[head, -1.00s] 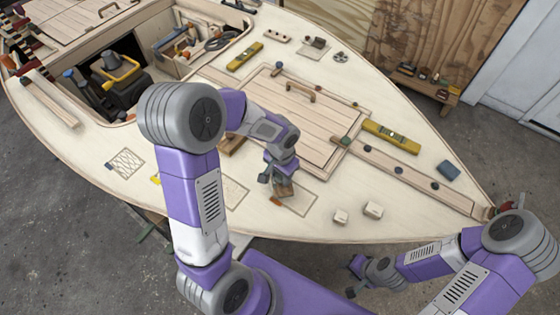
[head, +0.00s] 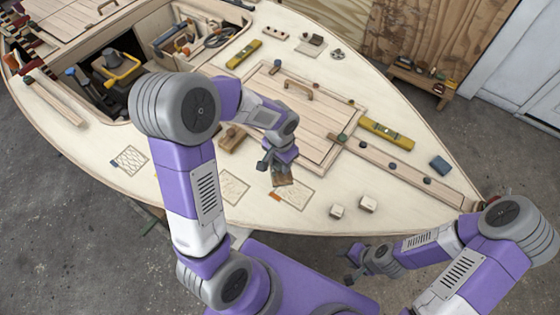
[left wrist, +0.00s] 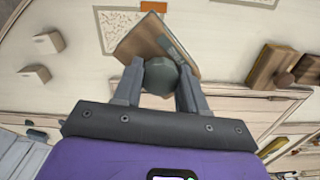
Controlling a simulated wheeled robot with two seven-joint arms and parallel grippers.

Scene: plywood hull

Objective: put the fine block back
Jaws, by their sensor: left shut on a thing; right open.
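My left gripper (head: 272,162) is shut on the round grey-green knob of a brown wooden block (head: 284,177), over the front part of the pale deck. The left wrist view shows the block (left wrist: 143,42) turned at an angle to a drawn rectangle (left wrist: 112,20) and partly covering it. An orange tab (left wrist: 154,7) lies at that rectangle's edge. I cannot tell whether the block touches the deck. A second wooden block with a brown knob (head: 232,138) sits left of my left gripper. My right gripper (head: 354,263) is open and empty, off the deck's front edge.
Other drawn rectangles lie on the deck, one patterned (head: 130,160) and one plain (head: 233,187). Two small pale blocks (head: 368,204) stand to the right. Behind are a hatch with a handle (head: 298,91), a yellow level (head: 386,133) and a long batten (head: 395,165).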

